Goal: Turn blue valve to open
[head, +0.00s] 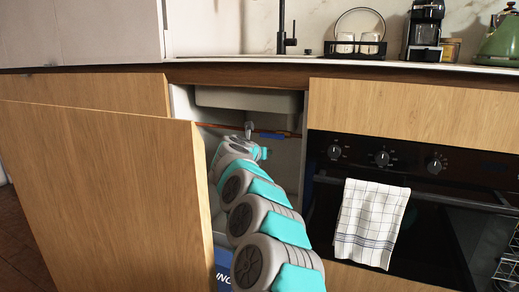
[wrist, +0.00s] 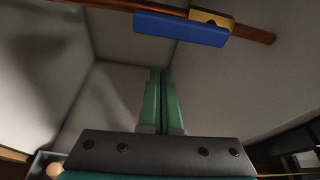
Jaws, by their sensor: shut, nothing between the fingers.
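The blue valve handle (wrist: 181,29) lies along a copper pipe with a brass body (wrist: 211,18) at the top of the wrist view. In the head view the blue handle (head: 271,136) shows small under the sink, on the copper pipe. My gripper (wrist: 160,72) is shut and empty. Its green fingertips are below the handle in the wrist view and apart from it in the picture.
The open wooden cabinet door (head: 105,190) stands left of my arm. The oven (head: 430,235) with a hanging checked towel (head: 369,222) is on the right. The sink basin (head: 245,99) and its drain pipe are above. A blue box (head: 223,272) sits low in the cabinet.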

